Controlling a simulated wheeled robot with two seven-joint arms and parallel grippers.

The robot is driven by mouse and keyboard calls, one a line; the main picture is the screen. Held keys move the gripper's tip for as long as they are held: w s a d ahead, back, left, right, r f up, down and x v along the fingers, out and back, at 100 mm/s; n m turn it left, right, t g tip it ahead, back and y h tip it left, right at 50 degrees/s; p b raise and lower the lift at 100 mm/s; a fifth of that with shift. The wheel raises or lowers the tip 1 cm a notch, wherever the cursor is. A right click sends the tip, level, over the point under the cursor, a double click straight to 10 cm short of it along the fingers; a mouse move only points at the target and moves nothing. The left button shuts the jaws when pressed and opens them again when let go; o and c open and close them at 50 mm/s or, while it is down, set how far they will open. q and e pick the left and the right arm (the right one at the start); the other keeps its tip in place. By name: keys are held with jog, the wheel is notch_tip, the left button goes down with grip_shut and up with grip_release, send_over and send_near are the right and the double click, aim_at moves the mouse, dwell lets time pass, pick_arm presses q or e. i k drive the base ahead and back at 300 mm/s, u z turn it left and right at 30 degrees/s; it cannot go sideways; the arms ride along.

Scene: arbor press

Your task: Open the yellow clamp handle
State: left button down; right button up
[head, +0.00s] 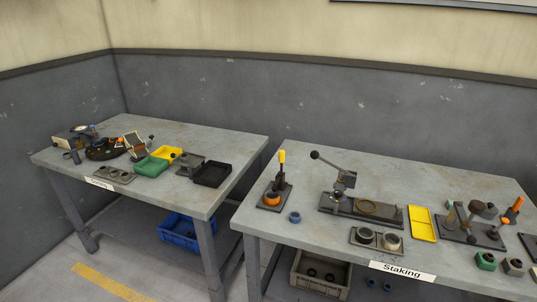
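The clamp with the yellow handle (282,157) stands near the left end of the staking table. Its yellow grip points up, and its dark base plate (268,204) lies flat on the table. An orange ring (272,198) sits at the front of the base, under the clamp's arm. The view is too small to tell whether the arm presses on the ring. Neither of my grippers shows in the head view.
The staking table (310,160) also holds a blue ring (294,217), a press with a black-knobbed lever (338,170), a yellow tray (422,224) and an orange-handled clamp (513,208). A second table (220,140) with trays stands left, across a gap. Crates sit below.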

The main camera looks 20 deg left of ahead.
aim_at(281, 153)
jog(key=u, duration=0.45)
jog(key=i, duration=1)
jog(key=z, duration=0.5)
